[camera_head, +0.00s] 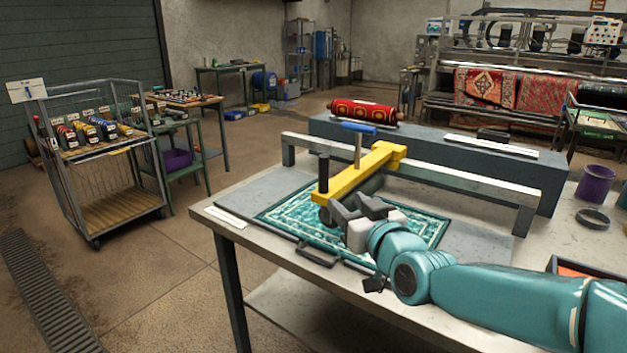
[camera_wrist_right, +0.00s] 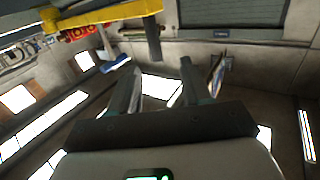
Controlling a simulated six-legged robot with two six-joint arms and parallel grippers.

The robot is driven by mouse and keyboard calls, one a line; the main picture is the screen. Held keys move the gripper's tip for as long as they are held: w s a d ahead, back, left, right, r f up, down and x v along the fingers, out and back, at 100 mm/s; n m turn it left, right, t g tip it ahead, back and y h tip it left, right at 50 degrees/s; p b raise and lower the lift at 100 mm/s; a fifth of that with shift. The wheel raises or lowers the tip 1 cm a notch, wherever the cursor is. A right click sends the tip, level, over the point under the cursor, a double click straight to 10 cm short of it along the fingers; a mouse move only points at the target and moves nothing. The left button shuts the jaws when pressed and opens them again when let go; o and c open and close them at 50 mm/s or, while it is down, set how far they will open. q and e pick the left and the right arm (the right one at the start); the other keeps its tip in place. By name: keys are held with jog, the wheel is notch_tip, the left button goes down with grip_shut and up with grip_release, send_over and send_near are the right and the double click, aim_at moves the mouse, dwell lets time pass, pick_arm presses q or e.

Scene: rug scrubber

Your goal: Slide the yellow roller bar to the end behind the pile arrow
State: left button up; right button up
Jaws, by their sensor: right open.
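The yellow roller bar (camera_head: 352,177) lies across the teal patterned rug (camera_head: 283,212) on the workbench. It has a blue-topped upright handle (camera_head: 358,128) and a black upright grip (camera_head: 323,175) at its near-left end. A dark roller shows beneath it. My right gripper (camera_head: 352,208) is open and low over the rug, just in front of the bar's near end. In the right wrist view, the yellow bar (camera_wrist_right: 108,17) and black grip (camera_wrist_right: 153,38) appear beyond the open fingers (camera_wrist_right: 157,78), with nothing between them. I cannot make out a pile arrow. My left gripper is out of view.
A pale rail (camera_head: 450,178) runs behind the rug. A grey block (camera_head: 425,146) behind it carries a rolled red rug (camera_head: 362,111). A purple cup (camera_head: 596,184) and dark ring (camera_head: 592,218) stand at right. A wire cart (camera_head: 98,160) stands on the floor at left.

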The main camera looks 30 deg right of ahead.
aim_at(325, 173)
jog(key=w+d, duration=0.1)
jog(key=w, duration=0.4)
jog(key=w+d+p, duration=0.1)
jog(key=w, duration=0.3)
jog(key=w+d+p, duration=0.1)
jog(key=w+d, duration=0.1)
jog(key=w, duration=0.3)
jog(key=shift+w+r, duration=0.3)
jog(key=shift+w, duration=0.05)
jog(key=shift+c, duration=0.3)
grip_shut()
